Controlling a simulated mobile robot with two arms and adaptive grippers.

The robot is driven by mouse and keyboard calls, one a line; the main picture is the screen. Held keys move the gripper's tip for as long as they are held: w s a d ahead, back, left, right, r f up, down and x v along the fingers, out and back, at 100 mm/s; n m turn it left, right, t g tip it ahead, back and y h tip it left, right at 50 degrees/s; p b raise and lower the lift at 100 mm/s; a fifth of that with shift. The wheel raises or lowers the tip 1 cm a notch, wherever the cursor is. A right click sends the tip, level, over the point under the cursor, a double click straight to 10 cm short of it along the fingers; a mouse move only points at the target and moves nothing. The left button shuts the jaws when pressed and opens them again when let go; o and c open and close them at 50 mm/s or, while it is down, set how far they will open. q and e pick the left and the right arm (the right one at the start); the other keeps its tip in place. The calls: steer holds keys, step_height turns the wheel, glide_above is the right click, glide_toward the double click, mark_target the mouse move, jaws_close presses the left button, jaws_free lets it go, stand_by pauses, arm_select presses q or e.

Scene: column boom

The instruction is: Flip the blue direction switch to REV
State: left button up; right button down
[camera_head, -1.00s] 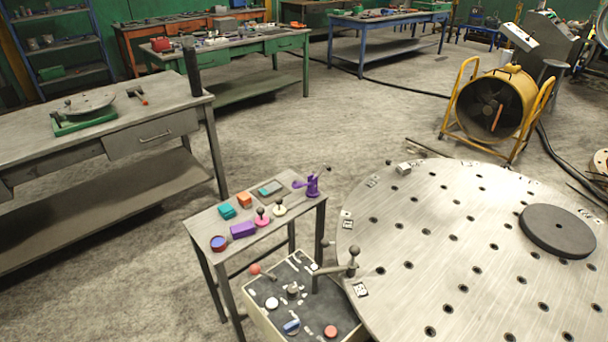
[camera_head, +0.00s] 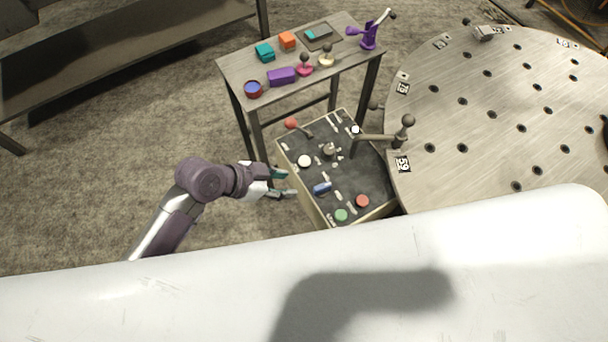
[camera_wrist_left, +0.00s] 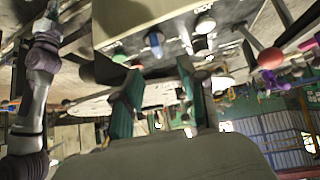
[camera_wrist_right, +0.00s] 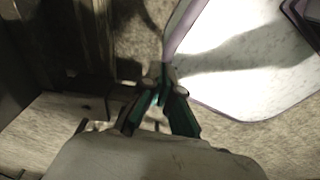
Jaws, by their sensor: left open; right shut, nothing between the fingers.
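The blue direction switch (camera_head: 321,188) is on the dark top of the control box (camera_head: 290,158), between a white knob (camera_head: 304,161) and a green button (camera_head: 341,215). Which way it is set cannot be told. My left gripper (camera_head: 283,182) is open and empty, just left of the box's edge, apart from the switch. In the left wrist view the blue switch (camera_wrist_left: 155,42) shows beyond the open fingers (camera_wrist_left: 159,70). My right gripper (camera_wrist_right: 162,88) is shut and empty in the right wrist view; it is out of the head view.
A red button (camera_head: 362,201), a red-knobbed lever (camera_head: 291,123) and a crank handle (camera_head: 407,121) are also on the box. A small table (camera_head: 233,68) with coloured items stands behind it. A round drilled metal table (camera_head: 460,130) is close on the right. Floor is clear left.

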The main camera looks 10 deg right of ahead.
mark_target(321, 186)
arm_select(q)
steer(key=shift+m, duration=0.3)
steer(key=x, duration=0.8)
steer(key=d+x, duration=0.1)
steer(key=x, duration=0.4)
steer(key=shift+s+r, duration=0.3)
steer(key=shift+s, duration=0.05)
arm_select(e)
steer(key=shift+s, duration=0.25)
